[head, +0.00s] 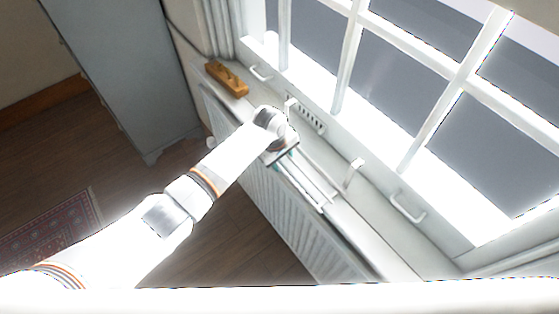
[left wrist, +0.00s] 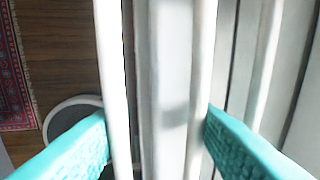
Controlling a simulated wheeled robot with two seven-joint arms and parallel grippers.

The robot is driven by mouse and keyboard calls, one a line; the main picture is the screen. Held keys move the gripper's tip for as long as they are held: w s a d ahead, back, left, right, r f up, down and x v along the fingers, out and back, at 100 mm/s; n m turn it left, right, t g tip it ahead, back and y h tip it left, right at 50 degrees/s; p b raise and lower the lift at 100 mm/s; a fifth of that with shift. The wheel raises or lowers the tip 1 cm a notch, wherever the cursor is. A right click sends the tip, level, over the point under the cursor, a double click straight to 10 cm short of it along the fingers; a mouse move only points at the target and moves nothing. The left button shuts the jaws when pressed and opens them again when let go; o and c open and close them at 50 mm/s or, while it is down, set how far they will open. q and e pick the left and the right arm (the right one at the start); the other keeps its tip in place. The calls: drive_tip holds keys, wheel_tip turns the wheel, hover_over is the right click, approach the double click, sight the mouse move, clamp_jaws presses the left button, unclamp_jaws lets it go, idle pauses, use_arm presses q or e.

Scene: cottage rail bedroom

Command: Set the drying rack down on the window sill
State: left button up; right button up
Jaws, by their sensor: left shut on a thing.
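My left gripper (head: 284,152) is over the window sill (head: 352,232), with its arm reaching in from the left. It is shut on the drying rack (head: 308,184), whose pale parallel rods stick out past the gripper toward the lower right. In the left wrist view, the teal fingertips (left wrist: 157,125) stand on either side of white rods of the rack (left wrist: 203,70). The rack lies roughly along the sill, at or just above it. I cannot tell whether it touches the sill. The gripper hides part of the rack. My right gripper is not in view.
A brown wooden object (head: 227,78) lies at the sill's far left end. Window handles (head: 405,208) and a catch (head: 354,171) stick out beside the sill. A slatted radiator front (head: 283,215) is below it. The sill toward the lower right looks clear. A grey cabinet (head: 130,75) stands left.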

use_arm(q)
drive_tip(key=o, duration=1)
drive_tip(key=shift+o, duration=0.2)
drive_tip(key=b+v, duration=0.1)
drive_tip(key=v, duration=1.1)
drive_tip(key=shift+b, duration=0.35)
